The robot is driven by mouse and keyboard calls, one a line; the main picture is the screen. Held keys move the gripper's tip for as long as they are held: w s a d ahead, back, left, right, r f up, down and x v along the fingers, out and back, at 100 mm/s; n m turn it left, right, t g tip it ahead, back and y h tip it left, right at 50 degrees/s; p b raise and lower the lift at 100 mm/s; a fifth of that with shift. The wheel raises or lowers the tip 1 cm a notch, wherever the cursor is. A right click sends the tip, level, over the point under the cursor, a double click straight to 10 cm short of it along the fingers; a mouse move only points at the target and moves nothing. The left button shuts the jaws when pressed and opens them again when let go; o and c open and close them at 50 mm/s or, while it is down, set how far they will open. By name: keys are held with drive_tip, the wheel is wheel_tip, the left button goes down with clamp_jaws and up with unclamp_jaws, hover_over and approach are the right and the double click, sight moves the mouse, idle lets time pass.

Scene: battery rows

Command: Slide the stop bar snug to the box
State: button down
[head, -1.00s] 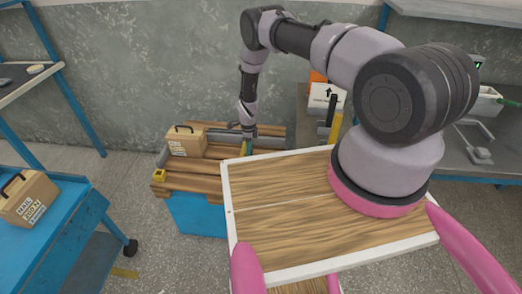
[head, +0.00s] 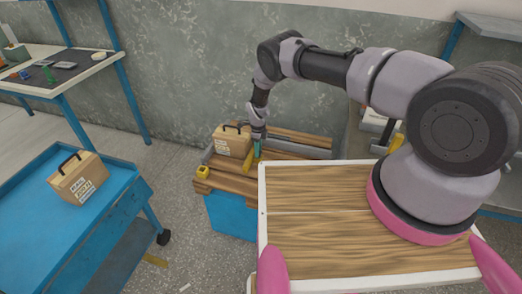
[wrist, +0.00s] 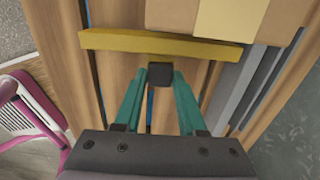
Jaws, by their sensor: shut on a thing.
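The cardboard box with a dark handle (head: 231,141) stands on the wooden-slatted top of a blue stand (head: 230,212). The yellow stop bar (head: 250,157) lies across the slats just right of the box. In the wrist view, the bar (wrist: 150,43) runs crosswise, its right part beside the box's lower edge (wrist: 225,22); I cannot tell whether they touch or a thin gap remains. My gripper (head: 257,152), with teal fingers, is shut on the bar's dark knob (wrist: 160,76). The fingers also show in the wrist view (wrist: 159,85).
A grey rail (head: 300,149) runs along the stand's back. A small yellow block (head: 202,172) sits at its front left corner. A similar box (head: 78,180) stands on a blue cart (head: 30,195) at left. A white-rimmed wooden tray (head: 262,235) is in front of me.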

drive_tip(key=shift+c, duration=2.4)
unclamp_jaws()
wheel_tip(320, 180, up, 11)
